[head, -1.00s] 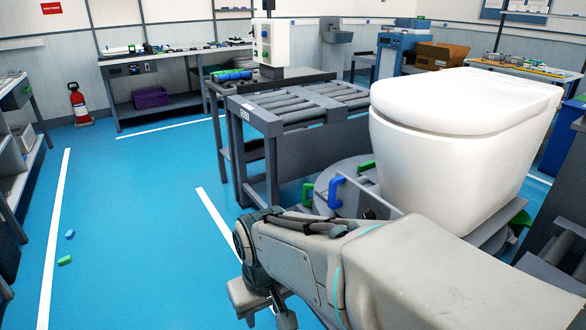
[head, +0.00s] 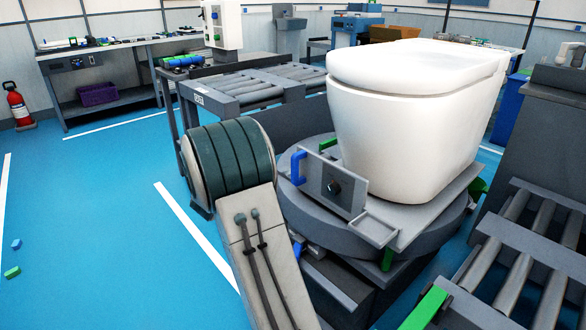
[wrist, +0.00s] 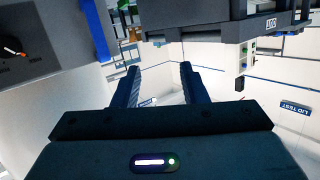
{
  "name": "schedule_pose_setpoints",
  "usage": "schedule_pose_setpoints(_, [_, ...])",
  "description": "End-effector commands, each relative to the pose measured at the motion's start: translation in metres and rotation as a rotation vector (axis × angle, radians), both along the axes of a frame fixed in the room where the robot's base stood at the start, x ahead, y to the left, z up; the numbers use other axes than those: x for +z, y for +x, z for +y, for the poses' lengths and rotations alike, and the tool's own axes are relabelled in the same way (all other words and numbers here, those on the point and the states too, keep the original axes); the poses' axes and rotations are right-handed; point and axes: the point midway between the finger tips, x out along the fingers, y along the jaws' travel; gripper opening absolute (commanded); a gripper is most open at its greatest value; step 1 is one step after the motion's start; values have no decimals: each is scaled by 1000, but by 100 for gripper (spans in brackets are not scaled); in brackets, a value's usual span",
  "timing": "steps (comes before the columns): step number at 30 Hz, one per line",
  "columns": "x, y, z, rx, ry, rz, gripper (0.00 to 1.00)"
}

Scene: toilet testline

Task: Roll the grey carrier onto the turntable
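The grey carrier (head: 345,188) bears a large white toilet (head: 405,125) and sits over the round grey turntable (head: 335,235). Its upright front plate has a dark round knob and a blue handle (head: 298,166). The carrier looks roughly level; its far side is hidden behind the toilet. In the wrist view my gripper (wrist: 156,80) is open, with both dark fingers apart and nothing between them. The blue handle (wrist: 95,30) and the carrier's grey plate (wrist: 35,45) are at upper left there, apart from the fingers.
A roller conveyor (head: 240,90) stands behind the turntable at left. Another roller bed (head: 520,265) with a green end piece (head: 427,308) is at lower right. Two small blocks (head: 13,260) lie on the open blue floor at left.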

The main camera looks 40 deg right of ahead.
Motion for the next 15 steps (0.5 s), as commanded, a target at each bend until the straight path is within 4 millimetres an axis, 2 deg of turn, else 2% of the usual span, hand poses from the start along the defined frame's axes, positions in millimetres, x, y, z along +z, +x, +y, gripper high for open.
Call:
schedule_pose_setpoints(1, [-14, -3, -14, -76, -43, -3, 39])
schedule_pose_setpoints(6, [-29, -21, -44, -288, -165, -9, 39])
schedule_pose_setpoints(10, [-33, -30, -53, -369, -212, -3, 39])
schedule_pose_setpoints(15, [-35, -31, -67, -395, -225, -3, 39])
